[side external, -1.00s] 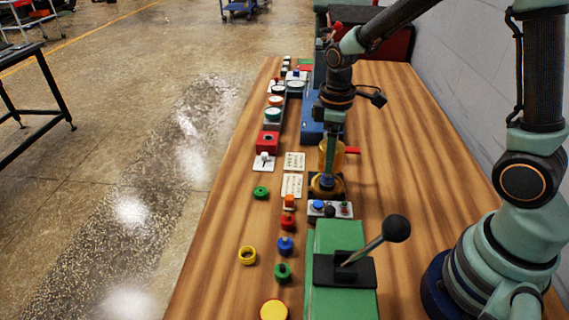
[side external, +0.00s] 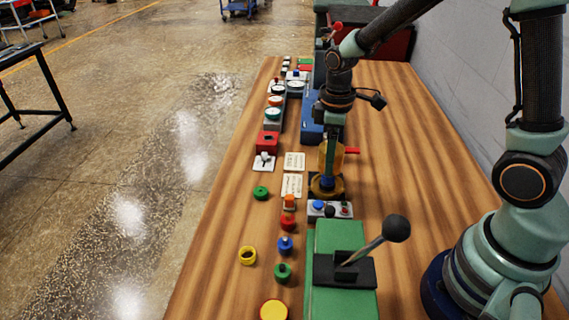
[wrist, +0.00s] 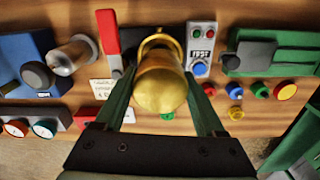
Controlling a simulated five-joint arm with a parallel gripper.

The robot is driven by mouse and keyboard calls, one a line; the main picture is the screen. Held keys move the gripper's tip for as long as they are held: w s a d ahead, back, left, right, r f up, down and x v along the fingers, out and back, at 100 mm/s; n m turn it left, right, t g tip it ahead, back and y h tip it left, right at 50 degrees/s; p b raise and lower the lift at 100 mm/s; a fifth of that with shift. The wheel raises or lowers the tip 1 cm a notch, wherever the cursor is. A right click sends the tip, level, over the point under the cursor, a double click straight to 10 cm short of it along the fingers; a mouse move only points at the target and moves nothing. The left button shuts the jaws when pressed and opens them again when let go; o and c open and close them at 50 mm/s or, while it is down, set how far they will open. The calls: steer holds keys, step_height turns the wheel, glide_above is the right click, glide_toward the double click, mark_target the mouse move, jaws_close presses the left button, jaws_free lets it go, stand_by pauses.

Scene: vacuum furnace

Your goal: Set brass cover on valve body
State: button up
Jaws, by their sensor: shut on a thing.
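The brass cover (wrist: 160,85) is between the two fingers of my gripper (wrist: 160,108), which is shut on it. In the side view the cover (side external: 331,158) hangs upright under my wrist. The valve body shows as a brass ring (wrist: 158,42) behind the cover in the wrist view. In the side view the dark-based valve body (side external: 326,191) is directly below the cover. My gripper hides part of both, and I cannot tell whether they touch. A red lever (wrist: 108,32) stands beside the valve.
A small button panel (side external: 330,209) and a green box with a black-knobbed lever (side external: 340,270) stand in front of the valve. Several coloured buttons and caps line the left, with a red switch box (side external: 268,141). A blue unit (side external: 312,120) stands behind. The bench is clear on the right.

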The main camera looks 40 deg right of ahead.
steer(key=shift+f, duration=0.2)
steer(key=shift+f, duration=0.35)
steer(key=shift+f, duration=0.35)
steer(key=shift+f, duration=0.35)
steer(key=shift+f, duration=0.75)
steer(key=shift+f, duration=0.35)
steer(key=shift+f, duration=0.25)
stand_by(0.6)
steer(key=o, duration=1.5)
